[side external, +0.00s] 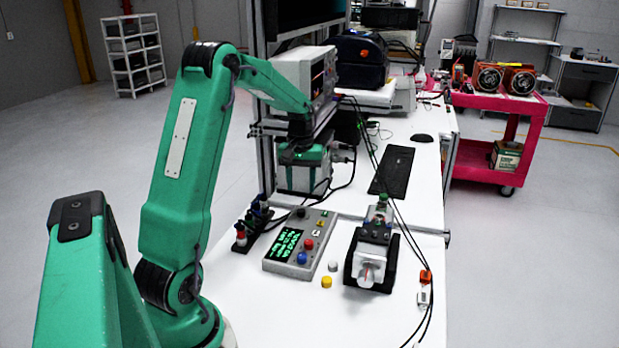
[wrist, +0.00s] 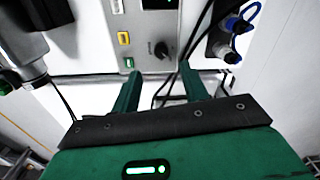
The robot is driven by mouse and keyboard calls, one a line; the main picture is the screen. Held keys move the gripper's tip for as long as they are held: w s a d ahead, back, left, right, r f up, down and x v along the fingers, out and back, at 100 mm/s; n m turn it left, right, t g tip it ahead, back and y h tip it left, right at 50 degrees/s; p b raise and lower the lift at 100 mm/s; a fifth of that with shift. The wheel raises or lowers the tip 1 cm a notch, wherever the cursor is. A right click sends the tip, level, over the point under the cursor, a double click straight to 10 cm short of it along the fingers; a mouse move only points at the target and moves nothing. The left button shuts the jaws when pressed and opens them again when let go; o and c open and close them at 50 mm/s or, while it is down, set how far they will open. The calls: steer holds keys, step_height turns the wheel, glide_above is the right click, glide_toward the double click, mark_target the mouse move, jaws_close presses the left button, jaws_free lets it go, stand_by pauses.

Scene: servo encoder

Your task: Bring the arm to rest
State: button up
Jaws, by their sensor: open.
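My gripper (wrist: 158,68) shows in the wrist view with its two green fingers spread apart and nothing between them. Beyond the fingertips is a light grey panel (wrist: 168,22) with a dark knob, a yellow button and a small green display. In the side external view my green arm is raised and bent, its forearm sloping down to the right over the far left part of the bench. Its end is by a green and white unit (side external: 303,178); the fingertips cannot be made out there. I cannot tell whether they touch anything.
On the white bench (side external: 330,322) stand a control box (side external: 300,240) with a green screen, a black fixture (side external: 372,258) holding a white part, and several small buttons. Cables run along the bench. A keyboard (side external: 391,170) lies further back. A pink cart (side external: 505,145) stands at right.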

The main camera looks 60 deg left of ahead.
steer(key=s+d+r+m+t, duration=0.1)
steer(key=s+d+r+m, duration=0.15)
steer(key=d+r, duration=0.4)
steer(key=s+d+r+m+t, duration=0.1)
steer(key=d+r+m, duration=0.25)
steer(key=d, duration=0.65)
steer(key=s+d+r+m+t, duration=0.2)
steer(key=s+d+m, duration=0.3)
steer(key=s+d, duration=0.6)
steer(key=shift+s+d+r+t, duration=0.15)
steer(key=shift+s+d+t, duration=0.15)
steer(key=shift+d+t, duration=0.4)
